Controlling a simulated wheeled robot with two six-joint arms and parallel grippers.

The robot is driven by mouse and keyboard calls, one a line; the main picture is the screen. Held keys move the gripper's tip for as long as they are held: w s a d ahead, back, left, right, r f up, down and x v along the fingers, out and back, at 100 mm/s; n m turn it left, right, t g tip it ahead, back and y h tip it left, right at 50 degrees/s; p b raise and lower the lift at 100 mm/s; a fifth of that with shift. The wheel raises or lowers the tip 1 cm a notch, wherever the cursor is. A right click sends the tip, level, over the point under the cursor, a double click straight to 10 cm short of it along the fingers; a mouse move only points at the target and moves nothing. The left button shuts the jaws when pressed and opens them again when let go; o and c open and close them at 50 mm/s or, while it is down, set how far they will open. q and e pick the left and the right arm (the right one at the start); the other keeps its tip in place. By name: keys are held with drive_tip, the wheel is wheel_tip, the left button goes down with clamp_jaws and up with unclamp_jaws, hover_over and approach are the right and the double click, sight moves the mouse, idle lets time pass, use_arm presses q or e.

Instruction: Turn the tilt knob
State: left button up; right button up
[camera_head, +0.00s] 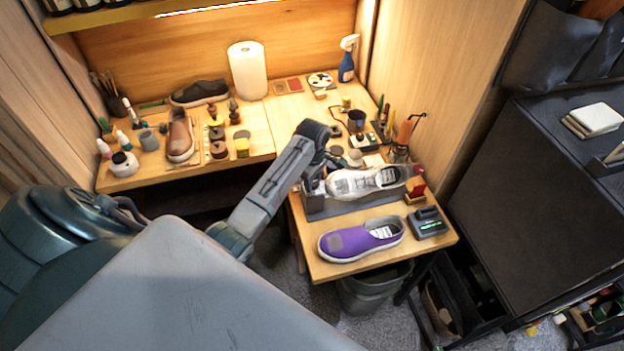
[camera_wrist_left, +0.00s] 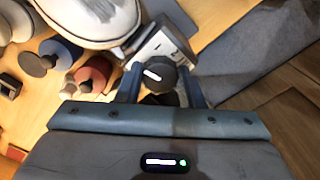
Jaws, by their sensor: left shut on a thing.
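A dark faceted tilt knob (camera_wrist_left: 165,84) with a white mark sits on the pale end face of a stand in the left wrist view. My left gripper (camera_wrist_left: 159,73) has one finger on each side of the knob and is shut on it. In the head view my left gripper (camera_head: 314,183) is at the left end of the grey stand (camera_head: 345,207), where the arm hides the knob. A white sneaker (camera_head: 355,183) lies on the stand; its end also shows in the left wrist view (camera_wrist_left: 92,16). My right gripper is not in view.
A purple slip-on shoe (camera_head: 350,241) lies in front of the stand, beside a dark device (camera_head: 427,222). Small bottles and tools crowd the bench behind. A paper towel roll (camera_head: 247,70) stands at the back. A grey bin (camera_head: 372,290) is below the bench's front edge.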

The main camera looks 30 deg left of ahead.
use_arm(q)
drive_tip(key=n, duration=0.4)
idle(0.3)
drive_tip(key=o, duration=0.7)
drive_tip(key=shift+o, duration=0.2)
